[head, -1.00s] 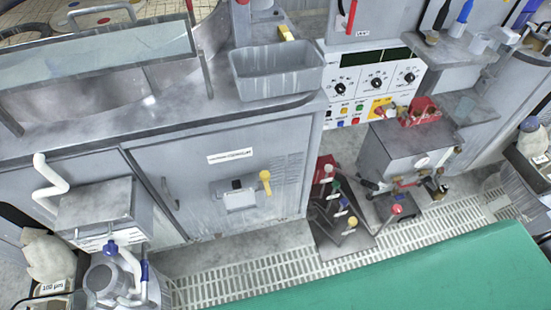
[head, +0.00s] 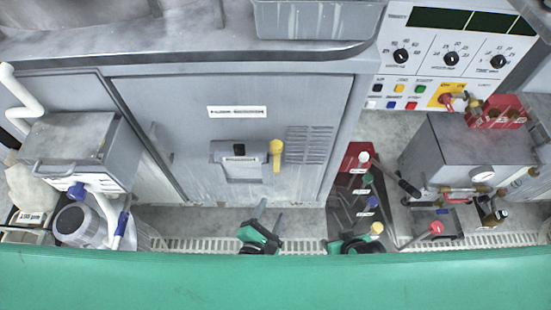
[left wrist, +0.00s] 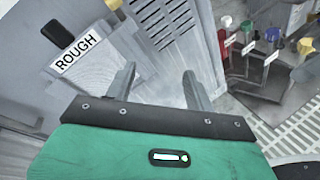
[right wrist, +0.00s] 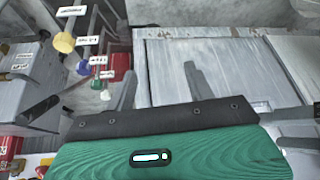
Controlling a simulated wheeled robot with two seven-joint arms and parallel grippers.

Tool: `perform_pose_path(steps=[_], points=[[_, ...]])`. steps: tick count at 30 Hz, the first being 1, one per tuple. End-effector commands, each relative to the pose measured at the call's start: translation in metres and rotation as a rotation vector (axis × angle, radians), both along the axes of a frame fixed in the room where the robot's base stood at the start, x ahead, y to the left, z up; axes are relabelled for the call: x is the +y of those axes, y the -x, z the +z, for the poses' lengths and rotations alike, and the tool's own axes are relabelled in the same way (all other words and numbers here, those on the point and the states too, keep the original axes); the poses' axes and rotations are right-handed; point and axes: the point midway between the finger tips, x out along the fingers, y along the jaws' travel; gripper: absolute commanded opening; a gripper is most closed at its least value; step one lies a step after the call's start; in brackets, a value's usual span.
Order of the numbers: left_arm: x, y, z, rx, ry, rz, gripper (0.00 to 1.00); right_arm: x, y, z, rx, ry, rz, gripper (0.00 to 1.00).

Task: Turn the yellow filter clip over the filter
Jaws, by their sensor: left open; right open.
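The yellow filter clip (head: 277,154) stands upright at the right side of the grey filter housing (head: 231,154) on the cabinet door. In the left wrist view a yellow bit of the clip (left wrist: 113,4) shows at the top edge, and the ROUGH label (left wrist: 76,52) shows at upper left. My left gripper (head: 270,209) is open and empty, below the clip and apart from it. Its fingers also show in the left wrist view (left wrist: 158,82). My right gripper (head: 352,242) is low beside the lever stand; its open, empty fingers show in the right wrist view (right wrist: 157,80).
A lever stand (head: 343,205) with coloured knobs is right of the cabinet. A grey box with gauge and valves (head: 440,150) stands farther right. A grey unit with a white pipe (head: 75,145) is at left. A green surface (head: 270,280) fills the front. The door front is clear.

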Motion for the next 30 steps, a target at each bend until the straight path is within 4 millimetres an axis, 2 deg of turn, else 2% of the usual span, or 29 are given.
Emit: perform_pose_path(steps=[3,6,10,17,25,30], points=[[0.003,-0.006,0.041,-0.013,0.294,0.094,0.54,0.002,0.000,0.033,-0.046,-0.018,0.002,0.54],[0.009,-0.008,0.071,-0.014,0.486,0.142,0.54,0.002,0.004,0.060,-0.072,-0.028,0.003,0.54],[0.015,-0.008,0.096,-0.013,0.640,0.174,0.54,0.001,0.008,0.083,-0.092,-0.036,0.004,0.54],[0.016,-0.013,0.109,-0.011,0.703,0.185,0.54,-0.005,0.014,0.097,-0.067,-0.024,-0.003,0.54],[0.011,-0.037,0.110,-0.012,0.699,0.185,0.54,-0.028,0.033,0.107,0.073,0.039,-0.039,0.54],[0.004,-0.066,0.111,-0.013,0.698,0.184,0.54,-0.033,0.034,0.092,0.142,0.061,-0.049,0.54]])
